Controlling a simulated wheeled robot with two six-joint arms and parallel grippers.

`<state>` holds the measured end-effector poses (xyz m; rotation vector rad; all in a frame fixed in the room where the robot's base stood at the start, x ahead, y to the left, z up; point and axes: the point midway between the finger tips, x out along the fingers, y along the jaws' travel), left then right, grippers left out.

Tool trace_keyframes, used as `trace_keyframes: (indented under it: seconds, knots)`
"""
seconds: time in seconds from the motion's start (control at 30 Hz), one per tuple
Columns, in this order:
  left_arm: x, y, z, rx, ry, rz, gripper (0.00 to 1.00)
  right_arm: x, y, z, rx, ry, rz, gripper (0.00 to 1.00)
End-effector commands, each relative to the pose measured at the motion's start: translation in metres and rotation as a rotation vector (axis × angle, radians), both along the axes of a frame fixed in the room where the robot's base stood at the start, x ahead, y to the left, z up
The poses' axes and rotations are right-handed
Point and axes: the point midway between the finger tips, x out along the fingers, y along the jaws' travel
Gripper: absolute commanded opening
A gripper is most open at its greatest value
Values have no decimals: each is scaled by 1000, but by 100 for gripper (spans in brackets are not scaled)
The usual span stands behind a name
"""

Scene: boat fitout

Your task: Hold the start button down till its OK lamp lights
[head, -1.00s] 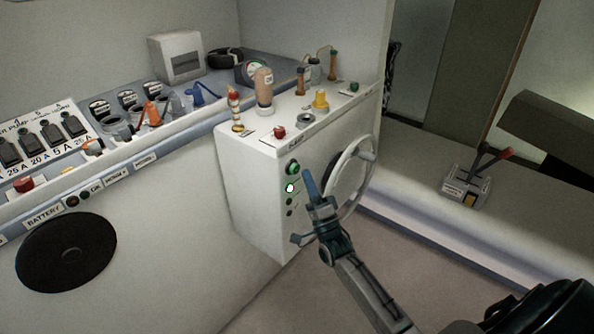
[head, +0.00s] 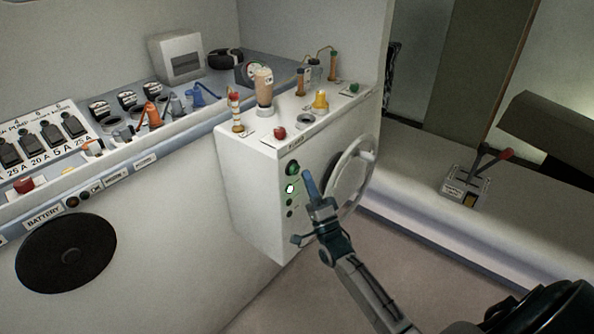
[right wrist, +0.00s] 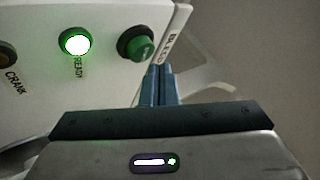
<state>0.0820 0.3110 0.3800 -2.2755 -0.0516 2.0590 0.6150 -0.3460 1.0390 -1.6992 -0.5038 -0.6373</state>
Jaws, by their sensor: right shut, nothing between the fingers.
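A green push button (head: 293,168) sits at the top of the lamp column on the white console's front face; it shows dark green in the right wrist view (right wrist: 137,43). Below it the READY lamp (head: 290,188) glows bright, also in the right wrist view (right wrist: 75,42). The CRANK lamp (right wrist: 7,52) is unlit. I see no clear contact. My left gripper is out of view.
A handwheel (head: 352,172) stands right behind my right gripper. A throttle lever box (head: 466,185) is on the bench at right. Floor in front is clear.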

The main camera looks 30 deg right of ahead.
Motion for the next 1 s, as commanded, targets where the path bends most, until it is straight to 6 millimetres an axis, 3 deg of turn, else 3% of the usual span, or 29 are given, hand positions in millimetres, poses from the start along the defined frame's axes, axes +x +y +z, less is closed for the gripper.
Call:
trace_keyframes:
  seconds: [1.0]
  knots:
    - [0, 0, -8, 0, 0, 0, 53, 8, 4, 0, 0, -1, 0, 0]
